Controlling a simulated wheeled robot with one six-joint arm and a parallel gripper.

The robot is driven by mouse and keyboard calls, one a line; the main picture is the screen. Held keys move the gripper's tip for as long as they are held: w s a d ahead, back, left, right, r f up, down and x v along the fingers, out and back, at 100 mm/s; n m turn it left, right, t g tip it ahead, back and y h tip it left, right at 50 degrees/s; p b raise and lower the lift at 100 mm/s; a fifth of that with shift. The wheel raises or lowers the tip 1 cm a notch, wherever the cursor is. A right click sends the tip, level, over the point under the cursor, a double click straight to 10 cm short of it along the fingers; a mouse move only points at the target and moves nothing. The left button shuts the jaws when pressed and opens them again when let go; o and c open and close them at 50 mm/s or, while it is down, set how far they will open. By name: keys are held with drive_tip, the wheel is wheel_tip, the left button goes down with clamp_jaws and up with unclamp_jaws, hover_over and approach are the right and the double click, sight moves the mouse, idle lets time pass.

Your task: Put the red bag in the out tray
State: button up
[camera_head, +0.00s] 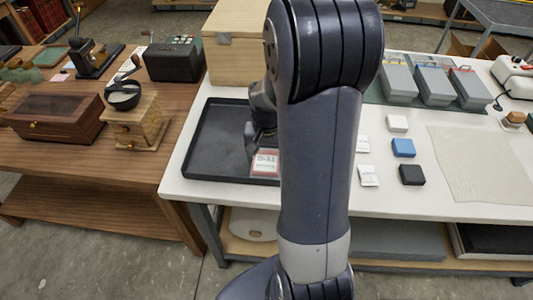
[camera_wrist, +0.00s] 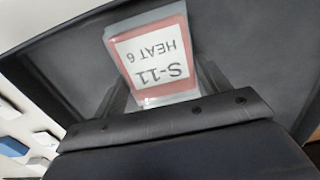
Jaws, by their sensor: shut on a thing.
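The red bag is a small clear packet with a red-bordered label reading "S-11" (camera_head: 266,163); in the wrist view the red bag (camera_wrist: 152,55) also shows "HEAT 6". My gripper (camera_wrist: 166,88) is shut on its near end, one finger on each side. The black shallow tray (camera_head: 205,142) lies at the left end of the white table, and the bag is over its right part. The tray floor (camera_wrist: 225,35) fills the background in the wrist view. I cannot tell whether the bag touches it. My arm hides the tray's right side in the head view.
White packets (camera_head: 368,176), a white box (camera_head: 397,123), a blue box (camera_head: 403,148) and a black box (camera_head: 411,174) lie to the right. A wooden box (camera_head: 232,45) stands behind the tray. Grey bins (camera_head: 433,85) stand at the back right. A wooden table (camera_head: 60,160) adjoins left.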

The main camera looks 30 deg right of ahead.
sight(266, 157)
drive_tip(key=o, duration=1.1)
drive_tip(key=shift+f, duration=0.1)
drive_tip(key=shift+c, duration=0.2)
wheel_tip(266, 157, up, 12)
drive_tip(key=shift+r, duration=0.2)
